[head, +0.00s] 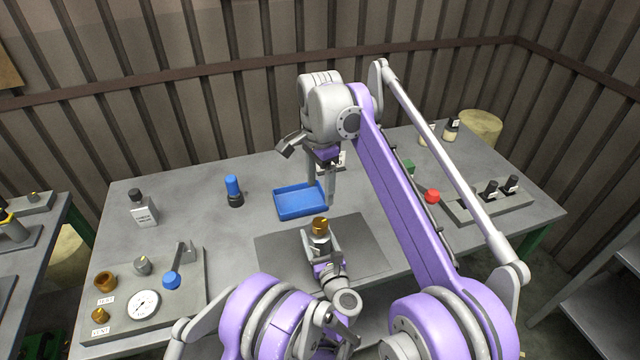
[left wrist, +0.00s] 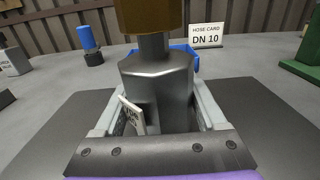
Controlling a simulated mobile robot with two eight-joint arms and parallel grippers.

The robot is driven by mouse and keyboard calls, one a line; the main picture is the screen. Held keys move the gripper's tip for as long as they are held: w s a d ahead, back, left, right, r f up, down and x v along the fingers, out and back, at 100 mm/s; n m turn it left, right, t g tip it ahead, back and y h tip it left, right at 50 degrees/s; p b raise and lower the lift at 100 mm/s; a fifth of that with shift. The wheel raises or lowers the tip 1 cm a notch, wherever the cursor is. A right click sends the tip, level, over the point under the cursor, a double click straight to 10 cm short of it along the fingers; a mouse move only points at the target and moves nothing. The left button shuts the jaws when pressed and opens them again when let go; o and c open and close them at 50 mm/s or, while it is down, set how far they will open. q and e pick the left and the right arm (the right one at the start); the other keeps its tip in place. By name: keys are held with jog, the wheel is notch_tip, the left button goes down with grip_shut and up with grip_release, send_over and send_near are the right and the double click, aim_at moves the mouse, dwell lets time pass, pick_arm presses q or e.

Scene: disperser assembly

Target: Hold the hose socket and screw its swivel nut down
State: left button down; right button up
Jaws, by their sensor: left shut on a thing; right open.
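The hose socket is a grey hexagonal body with a narrower neck (left wrist: 157,82), standing upright between the fingers of my left gripper (left wrist: 160,120). A brass piece, apparently the swivel nut (left wrist: 150,14), sits above the neck, its top cut off in the left wrist view. In the head view the brass nut (head: 320,226) shows on top and the left gripper (head: 321,248) is shut around the socket below it. A small white tag (left wrist: 132,114) hangs at the socket's left. My right gripper (head: 331,180) is open, pointing down behind the nut, with nothing visible in it.
The blue tray (head: 290,214) lies behind the dark mat (head: 270,243). A gauge panel (head: 190,298) is front left. A red knob (head: 432,196) and a fixture plate (head: 535,207) are right.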

dwell(0.3)
pick_arm(q)
grip_release()
